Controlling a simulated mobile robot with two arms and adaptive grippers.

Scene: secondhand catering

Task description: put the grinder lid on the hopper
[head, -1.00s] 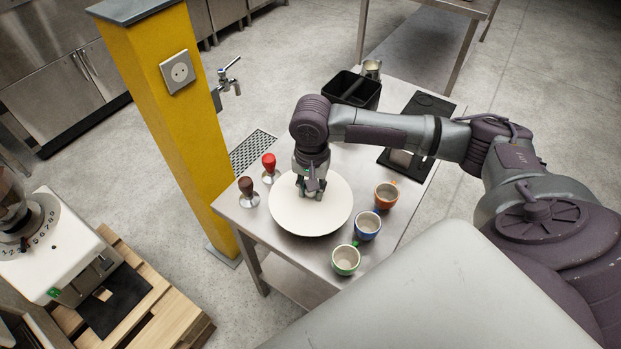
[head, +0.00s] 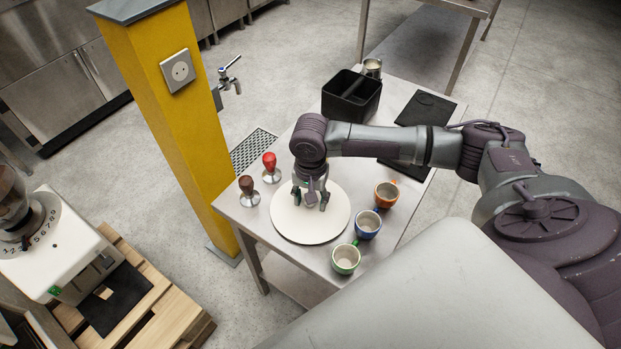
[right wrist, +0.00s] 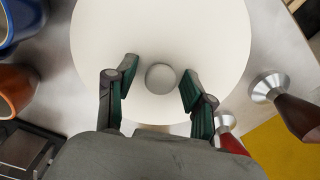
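A round off-white disc (head: 300,228) lies flat on the steel table. In the right wrist view the disc (right wrist: 215,40) has a small round grey knob (right wrist: 160,77) on it; I cannot tell whether this is the lid's handle or a separate small lid. My right gripper (head: 311,206) is over the disc, pointing down. In the right wrist view its fingers (right wrist: 155,90) are apart, one each side of the knob, with gaps. The grinder (head: 68,250) stands at the far left with its dark hopper (head: 12,200) cut off by the picture edge. My left gripper is out of view.
Two tampers, brown (head: 248,192) and red (head: 270,167), stand left of the disc. Orange (head: 386,194), blue (head: 367,225) and green (head: 345,260) cups stand right of it. A black bin (head: 350,97) is behind. A yellow pillar (head: 170,120) rises between grinder and table.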

